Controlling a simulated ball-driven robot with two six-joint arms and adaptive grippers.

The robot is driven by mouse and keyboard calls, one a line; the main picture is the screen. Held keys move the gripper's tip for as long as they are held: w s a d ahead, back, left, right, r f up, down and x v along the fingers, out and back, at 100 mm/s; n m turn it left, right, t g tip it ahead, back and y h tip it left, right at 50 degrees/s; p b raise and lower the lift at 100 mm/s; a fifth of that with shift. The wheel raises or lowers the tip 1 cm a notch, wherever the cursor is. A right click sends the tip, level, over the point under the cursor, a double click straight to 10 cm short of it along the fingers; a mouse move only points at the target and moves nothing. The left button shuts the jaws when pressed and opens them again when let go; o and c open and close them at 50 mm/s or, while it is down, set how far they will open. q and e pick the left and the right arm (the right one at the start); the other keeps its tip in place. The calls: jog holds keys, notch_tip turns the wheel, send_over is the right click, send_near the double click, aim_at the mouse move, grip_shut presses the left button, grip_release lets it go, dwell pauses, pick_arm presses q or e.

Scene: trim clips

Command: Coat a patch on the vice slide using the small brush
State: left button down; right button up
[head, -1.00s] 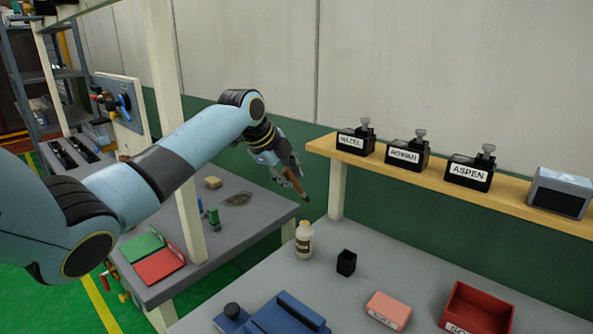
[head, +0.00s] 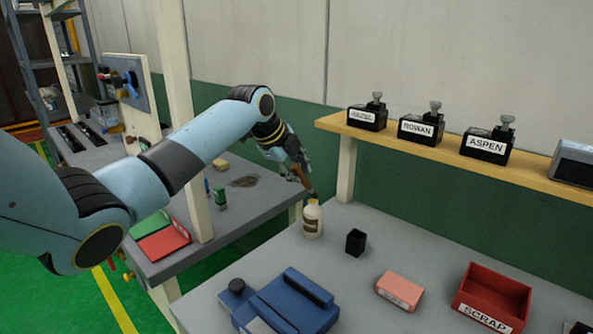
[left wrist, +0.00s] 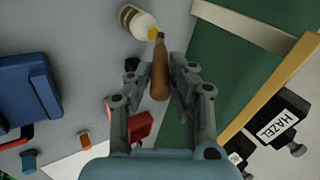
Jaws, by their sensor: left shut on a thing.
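My left gripper (head: 297,172) is shut on the small brush, whose brown handle (left wrist: 160,75) shows between the fingers in the left wrist view. The dark brush tip (head: 313,195) points down at the top of a cream bottle (head: 312,220) with a brown label. In the left wrist view the tip overlaps the bottle's yellow neck (left wrist: 153,33); I cannot tell whether it touches or is inside. The blue vice (head: 295,303) lies at the front of the grey bench, well away from the brush. My right gripper is out of view.
A small black cup (head: 355,242) stands right of the bottle. A pink block (head: 399,290) and a red SCRAP bin (head: 492,295) are farther right. A wooden shelf (head: 440,168) with labelled black boxes runs behind. A pale post (head: 190,125) stands near my left arm.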

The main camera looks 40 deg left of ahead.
pick_arm(q)
jog(key=shift+f, duration=0.15)
dwell(0.4)
jog(key=shift+f+b, duration=0.3)
jog(key=shift+f, duration=0.1)
jog(key=shift+f, duration=0.1)
dwell(1.2)
jog(key=shift+p, duration=0.3)
jog(key=shift+r+p, duration=0.65)
jog(key=shift+r, duration=0.15)
notch_tip(320, 180, up, 4)
jog(key=p, duration=0.3)
jog(key=shift+f, duration=0.1)
jog(key=shift+r+p, duration=0.55)
jog(key=shift+r, duration=0.3)
